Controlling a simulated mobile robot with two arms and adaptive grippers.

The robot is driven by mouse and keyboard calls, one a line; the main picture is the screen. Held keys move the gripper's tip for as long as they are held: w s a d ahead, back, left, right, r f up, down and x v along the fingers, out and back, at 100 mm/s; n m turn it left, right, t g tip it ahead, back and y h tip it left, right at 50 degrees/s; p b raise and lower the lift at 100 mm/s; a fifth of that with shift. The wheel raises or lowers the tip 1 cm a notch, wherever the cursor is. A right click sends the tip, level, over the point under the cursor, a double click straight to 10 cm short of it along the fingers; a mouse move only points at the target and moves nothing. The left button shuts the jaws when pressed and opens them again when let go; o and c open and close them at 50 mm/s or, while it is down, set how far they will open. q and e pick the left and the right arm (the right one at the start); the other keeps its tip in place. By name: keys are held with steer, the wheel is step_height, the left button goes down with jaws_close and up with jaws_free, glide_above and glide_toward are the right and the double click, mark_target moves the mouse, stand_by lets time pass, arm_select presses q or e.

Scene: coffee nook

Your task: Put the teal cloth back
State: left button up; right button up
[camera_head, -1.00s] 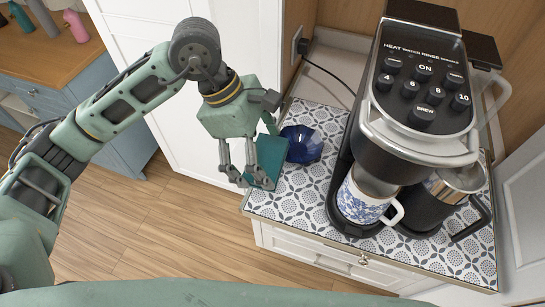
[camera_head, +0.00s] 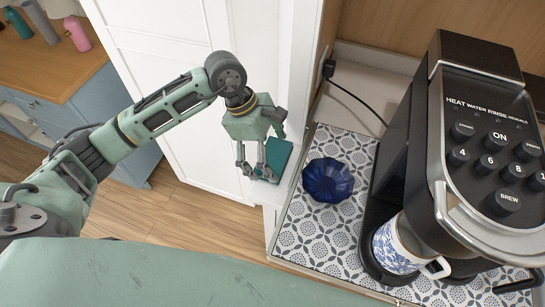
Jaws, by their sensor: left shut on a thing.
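The teal cloth (camera_head: 279,156) is a flat, folded-looking piece at the left end of the patterned counter, partly hidden behind my left gripper. My left gripper (camera_head: 257,177) points down with its fingers shut on the cloth, left of the blue faceted bowl. I cannot tell whether the cloth touches the pale surface below it. My right gripper is not in view.
The dark blue bowl (camera_head: 328,180) sits on the patterned counter mat (camera_head: 310,235). A black and silver coffee maker (camera_head: 455,120) stands at right with a blue-and-white mug (camera_head: 397,246) in it. A white door panel (camera_head: 170,60) stands behind my left arm.

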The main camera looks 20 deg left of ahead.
mark_target(269, 156)
arm_select(q)
step_height(269, 156, down, 3)
steer(key=shift+s+f+p, duration=0.1)
steer(key=shift+p, duration=0.35)
steer(key=shift+f+b, duration=0.15)
steer(key=shift+b, duration=0.15)
steer(key=o, duration=0.8)
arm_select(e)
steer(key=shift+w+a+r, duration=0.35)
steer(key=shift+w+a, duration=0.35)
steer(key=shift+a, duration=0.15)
arm_select(q)
steer(key=shift+r, duration=0.2)
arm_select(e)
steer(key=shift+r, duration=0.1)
